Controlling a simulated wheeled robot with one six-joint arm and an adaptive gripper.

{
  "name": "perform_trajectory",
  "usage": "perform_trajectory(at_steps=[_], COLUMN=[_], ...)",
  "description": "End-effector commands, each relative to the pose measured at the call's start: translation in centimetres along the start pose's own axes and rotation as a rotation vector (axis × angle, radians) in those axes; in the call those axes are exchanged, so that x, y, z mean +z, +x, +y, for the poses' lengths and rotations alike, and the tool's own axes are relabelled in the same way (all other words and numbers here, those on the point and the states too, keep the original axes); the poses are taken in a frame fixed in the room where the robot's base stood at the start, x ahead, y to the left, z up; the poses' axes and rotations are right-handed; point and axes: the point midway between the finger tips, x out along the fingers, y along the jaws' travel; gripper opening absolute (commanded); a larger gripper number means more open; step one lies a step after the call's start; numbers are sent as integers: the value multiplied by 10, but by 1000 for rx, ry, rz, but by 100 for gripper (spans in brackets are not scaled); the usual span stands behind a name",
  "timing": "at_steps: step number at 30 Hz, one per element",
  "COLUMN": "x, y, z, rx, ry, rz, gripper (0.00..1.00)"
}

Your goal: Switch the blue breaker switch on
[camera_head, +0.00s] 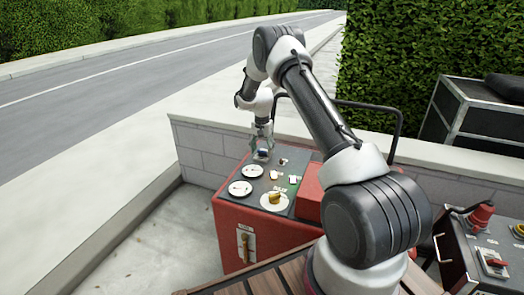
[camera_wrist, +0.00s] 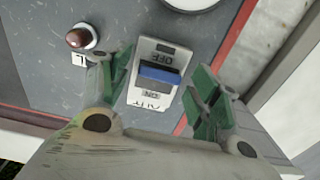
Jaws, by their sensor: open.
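The blue breaker switch (camera_wrist: 160,75) sits on a pale plate marked OFF and ON on the grey control panel (camera_head: 232,203). In the wrist view the OFF mark is above the blue toggle and the ON mark below it. I cannot tell for sure which way the toggle is tipped. My gripper (camera_wrist: 164,68) is open, with one green-padded finger on each side of the plate. No contact with the toggle shows. In the head view my gripper (camera_head: 262,146) points down at the far end of the panel, where it partly hides the switch.
A red-brown knob (camera_wrist: 81,37) stands left of the switch. The panel tops a red box (camera_head: 228,240) and also bears white dials (camera_head: 241,188), a yellow knob (camera_head: 274,198) and small switches. A low block wall (camera_head: 205,160) and a black rail (camera_head: 365,105) stand close behind.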

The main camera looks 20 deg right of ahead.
Motion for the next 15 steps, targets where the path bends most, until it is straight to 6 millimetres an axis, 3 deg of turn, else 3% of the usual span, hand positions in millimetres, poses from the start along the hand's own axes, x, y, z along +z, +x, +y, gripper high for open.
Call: perform_trajectory(at_steps=[8, 15], x=[0, 0], y=[3, 3], z=[0, 0], rx=[0, 0], ry=[-1, -1], rz=[0, 0], gripper=[62, 21])
